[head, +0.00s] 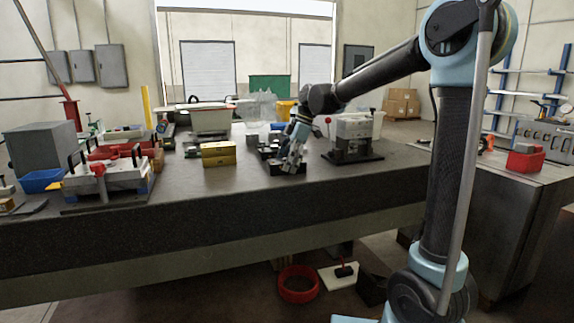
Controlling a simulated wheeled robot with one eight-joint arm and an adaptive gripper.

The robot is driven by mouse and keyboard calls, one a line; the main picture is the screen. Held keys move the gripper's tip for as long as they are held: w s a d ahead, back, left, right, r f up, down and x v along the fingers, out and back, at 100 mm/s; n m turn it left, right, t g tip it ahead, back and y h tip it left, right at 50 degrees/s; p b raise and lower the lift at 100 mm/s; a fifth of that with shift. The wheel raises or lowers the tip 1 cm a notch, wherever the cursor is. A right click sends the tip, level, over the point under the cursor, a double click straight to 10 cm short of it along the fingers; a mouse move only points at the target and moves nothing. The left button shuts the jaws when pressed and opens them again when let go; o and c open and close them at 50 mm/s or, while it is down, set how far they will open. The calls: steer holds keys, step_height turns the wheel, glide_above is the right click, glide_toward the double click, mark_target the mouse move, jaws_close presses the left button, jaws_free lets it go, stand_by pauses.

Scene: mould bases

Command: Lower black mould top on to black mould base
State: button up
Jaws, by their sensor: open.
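My gripper (291,163) is over the dark worktop, pointing down at a cluster of dark blocks. It is open, and I see nothing clearly held between its fingers. A dark block (267,153) sits just left of the gripper, and a low black piece (279,169) lies under and around the fingertips. These look like the black mould parts, but they are small and partly hidden by the gripper. I cannot tell which is the top and which the base, or whether the fingers touch either.
A gold block (218,154) stands left of the gripper. A grey press (353,137) with a red-knobbed lever stands close on its right. A clamped mould fixture (108,176) and a blue bin (41,181) are at the far left. The worktop's front middle (235,190) is clear.

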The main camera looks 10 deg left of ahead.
mark_target(283, 161)
steer(key=c, duration=1.8)
steer(key=shift+r, duration=0.1)
steer(key=shift+c, duration=0.2)
steer(key=shift+r, duration=0.45)
steer(key=shift+r, duration=0.95)
steer(key=shift+s, duration=0.15)
